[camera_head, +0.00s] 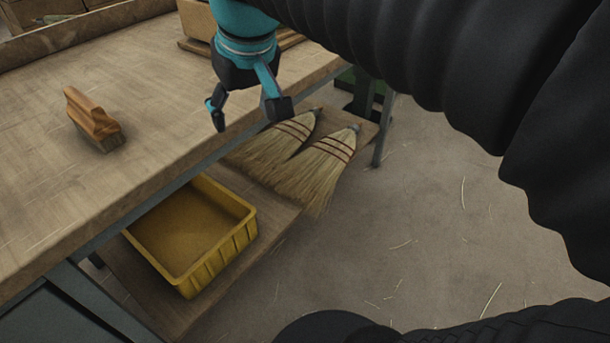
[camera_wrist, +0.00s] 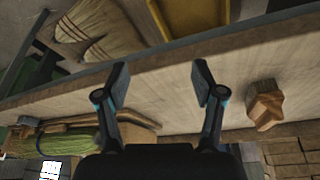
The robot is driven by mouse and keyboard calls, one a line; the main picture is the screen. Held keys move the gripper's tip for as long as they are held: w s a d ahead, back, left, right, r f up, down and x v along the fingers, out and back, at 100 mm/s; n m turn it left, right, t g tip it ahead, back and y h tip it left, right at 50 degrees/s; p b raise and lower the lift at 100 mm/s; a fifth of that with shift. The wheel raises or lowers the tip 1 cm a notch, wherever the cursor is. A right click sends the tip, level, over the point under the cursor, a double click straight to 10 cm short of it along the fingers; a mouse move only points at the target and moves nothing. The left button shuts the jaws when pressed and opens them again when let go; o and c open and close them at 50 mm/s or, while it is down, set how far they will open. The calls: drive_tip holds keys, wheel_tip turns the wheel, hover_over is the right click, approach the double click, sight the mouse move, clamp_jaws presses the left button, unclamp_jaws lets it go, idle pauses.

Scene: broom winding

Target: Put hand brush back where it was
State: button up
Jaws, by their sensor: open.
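The hand brush (camera_head: 94,120), with a brown wooden handle and short dark bristles, rests on the wooden workbench top (camera_head: 140,85) towards its left part. It also shows in the wrist view (camera_wrist: 264,104), to the right of the fingers. My gripper (camera_head: 249,112) is open and empty near the bench's front edge, to the right of the brush and apart from it. In the wrist view its two fingers (camera_wrist: 160,84) are spread with only bench top between them.
A yellow bin (camera_head: 222,262), empty, sits on the lower shelf (camera_head: 262,225). Two straw broom heads (camera_head: 322,165) lie beside it, partly over the shelf edge. A cardboard box (camera_head: 197,20) stands at the back of the bench. Bench top around the brush is clear.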

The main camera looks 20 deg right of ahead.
drive_tip(key=s+d+f+m, duration=0.1)
drive_tip(key=s+d+f, duration=0.2)
drive_tip(key=s+f, duration=0.2)
drive_tip(key=s+d+f+m+t, duration=0.1)
drive_tip(key=s+d+f, duration=0.3)
drive_tip(key=f, duration=0.4)
drive_tip(key=shift+s+d+f+h, duration=0.25)
drive_tip(key=shift+s+f+h, duration=0.15)
drive_tip(key=shift+s, duration=0.35)
drive_tip(key=shift+c, duration=0.2)
